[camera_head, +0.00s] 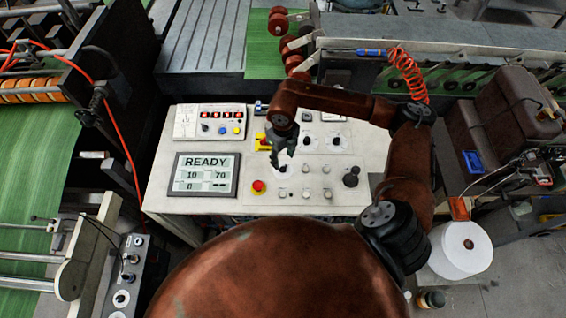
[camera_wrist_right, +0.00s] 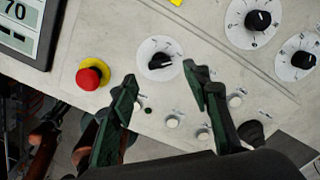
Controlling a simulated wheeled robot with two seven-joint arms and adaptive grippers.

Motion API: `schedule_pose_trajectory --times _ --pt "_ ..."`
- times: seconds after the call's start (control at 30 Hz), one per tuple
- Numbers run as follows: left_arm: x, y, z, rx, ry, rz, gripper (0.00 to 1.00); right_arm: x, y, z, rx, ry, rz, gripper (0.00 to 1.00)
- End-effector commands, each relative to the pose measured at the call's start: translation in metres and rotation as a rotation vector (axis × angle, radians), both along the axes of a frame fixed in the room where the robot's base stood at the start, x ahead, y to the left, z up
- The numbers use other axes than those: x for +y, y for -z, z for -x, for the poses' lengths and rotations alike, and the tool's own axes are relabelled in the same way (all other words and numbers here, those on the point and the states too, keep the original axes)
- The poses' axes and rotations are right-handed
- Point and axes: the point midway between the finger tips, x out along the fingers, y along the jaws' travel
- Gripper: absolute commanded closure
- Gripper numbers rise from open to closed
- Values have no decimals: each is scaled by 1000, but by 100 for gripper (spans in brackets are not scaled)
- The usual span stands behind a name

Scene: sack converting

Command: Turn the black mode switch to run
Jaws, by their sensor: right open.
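A black knob on a round white dial (camera_wrist_right: 160,60) sits on the pale control panel (camera_head: 215,148). I take it for the mode switch, but its label is too small to read. My right gripper (camera_head: 282,162) is over the panel, pointing down and covering part of this dial in the head view. In the right wrist view its open fingers (camera_wrist_right: 160,84) are on either side just below the dial, with nothing between them. The knob's pointer lies roughly sideways in that view. I cannot tell the fingertips' height above the panel. My left gripper is not in view.
A red mushroom button on a yellow base (camera_head: 258,187) is close left of the gripper, also in the wrist view (camera_wrist_right: 90,75). A screen (camera_head: 205,174) reads READY. Other dials (camera_wrist_right: 258,22), small buttons (camera_wrist_right: 172,122) and a black joystick-like knob (camera_head: 350,178) are nearby.

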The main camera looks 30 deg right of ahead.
Motion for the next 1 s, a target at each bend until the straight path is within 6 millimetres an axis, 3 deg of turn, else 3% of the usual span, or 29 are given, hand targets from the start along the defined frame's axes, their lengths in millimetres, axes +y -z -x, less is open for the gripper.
schedule_pose_trajectory --times 0.2,0.4,1.0 --pt "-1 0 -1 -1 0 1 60 0 -43 -1 -3 0 1 56" --pt "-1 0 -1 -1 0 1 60 -1 -64 -1 -1 1 2 56" --pt "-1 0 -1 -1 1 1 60 0 -67 0 0 1 1 56"
